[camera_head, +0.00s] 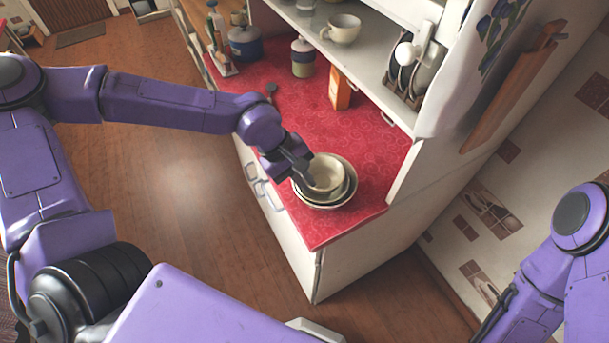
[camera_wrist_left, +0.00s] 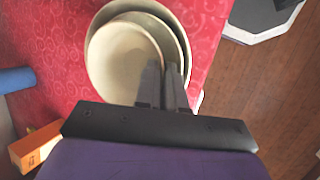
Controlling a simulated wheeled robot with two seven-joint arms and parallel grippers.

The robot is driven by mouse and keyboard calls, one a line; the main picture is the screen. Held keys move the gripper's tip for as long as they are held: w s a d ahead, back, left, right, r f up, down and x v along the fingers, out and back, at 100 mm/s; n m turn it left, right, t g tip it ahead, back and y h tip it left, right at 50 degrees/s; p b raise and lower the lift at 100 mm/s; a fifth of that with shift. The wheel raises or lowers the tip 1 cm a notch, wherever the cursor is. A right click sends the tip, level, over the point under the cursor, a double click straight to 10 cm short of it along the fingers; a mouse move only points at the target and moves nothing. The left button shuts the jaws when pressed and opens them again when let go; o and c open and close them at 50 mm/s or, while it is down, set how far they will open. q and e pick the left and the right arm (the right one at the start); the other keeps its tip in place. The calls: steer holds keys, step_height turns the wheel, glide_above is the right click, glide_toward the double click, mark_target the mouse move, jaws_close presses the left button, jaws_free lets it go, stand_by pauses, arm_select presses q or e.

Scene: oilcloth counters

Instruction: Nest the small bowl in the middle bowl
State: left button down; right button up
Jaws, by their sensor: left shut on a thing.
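A cream small bowl (camera_head: 324,174) sits at the top of a group of bowls on the red counter. Around it shows the rim of a middle bowl (camera_head: 349,187), and outside that a larger bowl (camera_head: 326,205). My left gripper (camera_head: 304,176) is shut on the small bowl's rim at its left side. In the left wrist view the fingers (camera_wrist_left: 166,82) pinch the rim of the small bowl (camera_wrist_left: 118,65), which lies off-centre within the middle bowl (camera_wrist_left: 178,38). Whether the small bowl touches the middle bowl's floor cannot be told. My right gripper is not visible.
The red oilcloth counter (camera_head: 280,110) ends in a corner just in front of the bowls. An orange box (camera_head: 340,90), a lidded jar (camera_head: 303,57) and a blue pot (camera_head: 245,42) stand farther back. A shelf with a cup (camera_head: 341,29) overhangs the right side.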

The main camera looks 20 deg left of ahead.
arm_select(q)
steer(key=shift+f, duration=0.2)
stand_by(0.4)
steer(key=shift+f, duration=0.2)
steer(key=shift+f, duration=0.2)
stand_by(0.3)
steer(key=shift+f, duration=0.2)
steer(key=c, duration=1.2)
jaws_free()
steer(key=shift+o, duration=0.2)
